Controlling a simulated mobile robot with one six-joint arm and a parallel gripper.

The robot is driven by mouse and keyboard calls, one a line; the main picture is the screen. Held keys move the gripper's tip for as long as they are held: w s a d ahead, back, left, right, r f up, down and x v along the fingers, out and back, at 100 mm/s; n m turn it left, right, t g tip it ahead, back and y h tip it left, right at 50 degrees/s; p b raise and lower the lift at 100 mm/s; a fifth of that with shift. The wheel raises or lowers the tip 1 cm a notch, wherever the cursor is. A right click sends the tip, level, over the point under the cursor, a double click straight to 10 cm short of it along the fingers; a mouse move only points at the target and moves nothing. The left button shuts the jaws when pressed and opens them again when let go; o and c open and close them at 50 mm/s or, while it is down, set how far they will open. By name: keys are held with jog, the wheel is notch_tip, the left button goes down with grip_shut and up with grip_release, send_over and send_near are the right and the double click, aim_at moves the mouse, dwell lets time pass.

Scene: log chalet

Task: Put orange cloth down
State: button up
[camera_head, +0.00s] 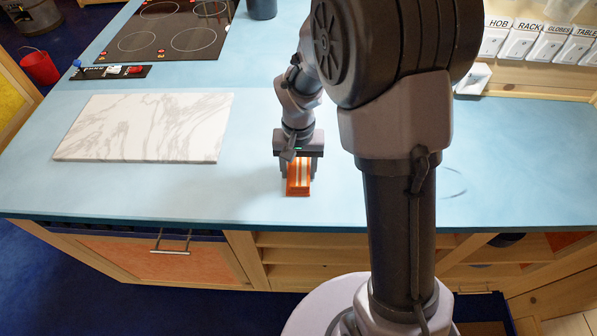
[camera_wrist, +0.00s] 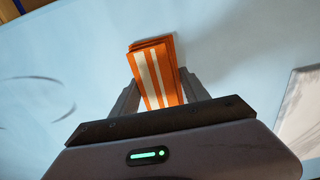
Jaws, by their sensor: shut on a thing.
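The orange cloth (camera_head: 298,186) is folded into a narrow block with white stripes. It is at the front part of the blue counter (camera_head: 250,190), right of the marble board. My gripper (camera_head: 298,172) points down over it and is shut on it. In the wrist view the cloth (camera_wrist: 155,75) sits between the two grey fingers of my gripper (camera_wrist: 160,95), with its far end sticking out past them. Whether the cloth's underside touches the counter cannot be told.
A white marble board (camera_head: 145,127) lies left of the gripper. A black hob (camera_head: 165,30) and a small control panel (camera_head: 110,72) are at the back left. Labelled switches (camera_head: 520,42) line the back right. The counter right of my arm is mostly clear.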

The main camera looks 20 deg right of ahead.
aim_at(299, 169)
jog(key=shift+r, duration=0.1)
jog(key=o, duration=1.3)
notch_tip(299, 169, up, 12)
jog(key=p, duration=0.5)
jog(key=s+a+r+t, duration=0.1)
jog(key=s+r+t, duration=0.1)
jog(key=s+r, duration=0.2)
jog(key=s+a+r+t+y, duration=0.1)
jog(key=s+r+t, duration=0.1)
jog(key=s+r, duration=0.3)
jog(key=s+a+r+t+y, duration=0.1)
jog(key=s+r, duration=0.3)
jog(key=s, duration=0.5)
jog(key=shift+s+a+r+m+t, duration=0.2)
jog(key=shift+s+a+m+t, duration=0.2)
jog(key=shift+a, duration=0.05)
